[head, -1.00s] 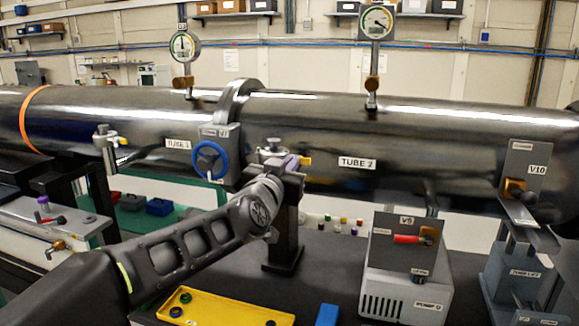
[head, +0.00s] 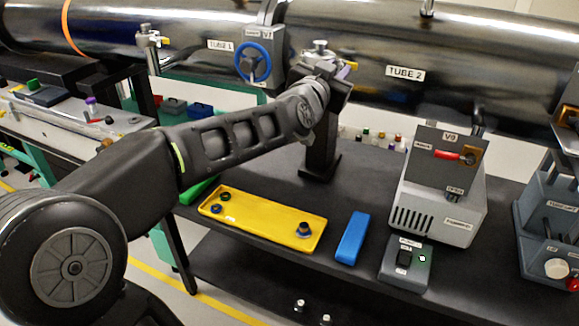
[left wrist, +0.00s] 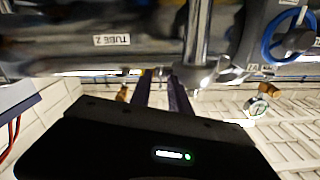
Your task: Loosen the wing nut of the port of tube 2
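The port of tube 2 (head: 320,50) is a metal fitting with a flanged top, in front of the dark tube 2 (head: 470,75). It also shows in the left wrist view (left wrist: 200,74), where the scene is upside down. A small yellow part, seemingly its wing nut (head: 346,70), shows at the port's right side, partly hidden by my gripper. My left gripper (head: 340,75) is right at the port. In the left wrist view its two purple fingers (left wrist: 161,80) stand apart beside the port. I cannot tell whether they touch the wing nut.
A blue handwheel (head: 253,62) is left of the port. Below are a yellow tray (head: 265,222) with small parts, a blue block (head: 351,238) and a grey pump box (head: 435,205). The port of tube 1 (head: 150,45) is farther left.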

